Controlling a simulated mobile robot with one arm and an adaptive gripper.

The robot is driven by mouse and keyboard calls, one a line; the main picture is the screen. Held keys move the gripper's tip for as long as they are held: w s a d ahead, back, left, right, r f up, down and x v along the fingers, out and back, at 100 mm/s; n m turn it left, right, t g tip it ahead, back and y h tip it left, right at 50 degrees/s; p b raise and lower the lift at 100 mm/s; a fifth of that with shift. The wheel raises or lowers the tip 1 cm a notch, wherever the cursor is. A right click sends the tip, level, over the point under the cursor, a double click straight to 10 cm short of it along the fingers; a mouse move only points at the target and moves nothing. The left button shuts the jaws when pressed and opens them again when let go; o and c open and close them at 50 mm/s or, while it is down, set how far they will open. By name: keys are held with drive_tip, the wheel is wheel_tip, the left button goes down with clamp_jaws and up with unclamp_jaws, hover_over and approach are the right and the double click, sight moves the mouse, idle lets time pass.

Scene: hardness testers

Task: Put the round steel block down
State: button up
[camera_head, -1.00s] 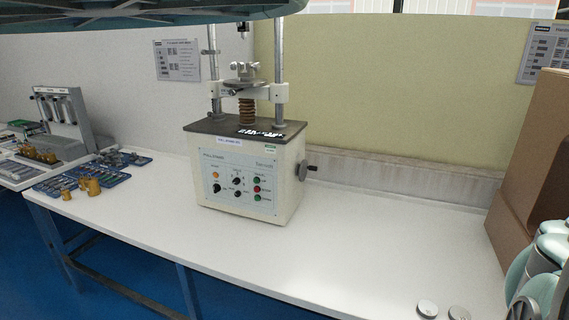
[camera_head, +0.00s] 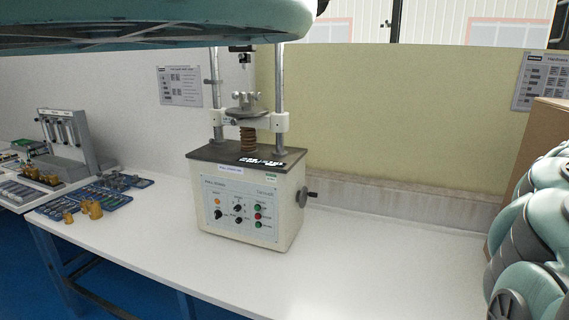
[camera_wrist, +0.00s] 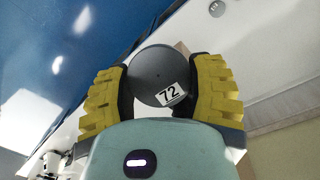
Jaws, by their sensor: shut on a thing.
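The round steel block (camera_wrist: 147,68) is a dark grey disc with a white label reading "72". It shows in the wrist view between the two yellow ribbed fingers of my gripper (camera_wrist: 163,84). The fingers press on it from both sides, and its flat face is toward the camera. I cannot tell how far it is above the bench.
A cream hardness tester (camera_head: 250,203) stands on the white bench (camera_head: 375,270), with clear bench to its right. Blue trays (camera_head: 100,197) and brass pieces (camera_head: 91,209) lie at left. A cardboard box (camera_head: 552,112) stands at right. A small round disc (camera_wrist: 217,8) shows in the wrist view.

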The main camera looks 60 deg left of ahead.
wheel_tip(320, 180, up, 37)
drive_tip(key=p, duration=3.5)
drive_tip(key=shift+d+f, duration=0.15)
drive_tip(key=shift+f, duration=0.05)
drive_tip(key=shift+w, duration=0.1)
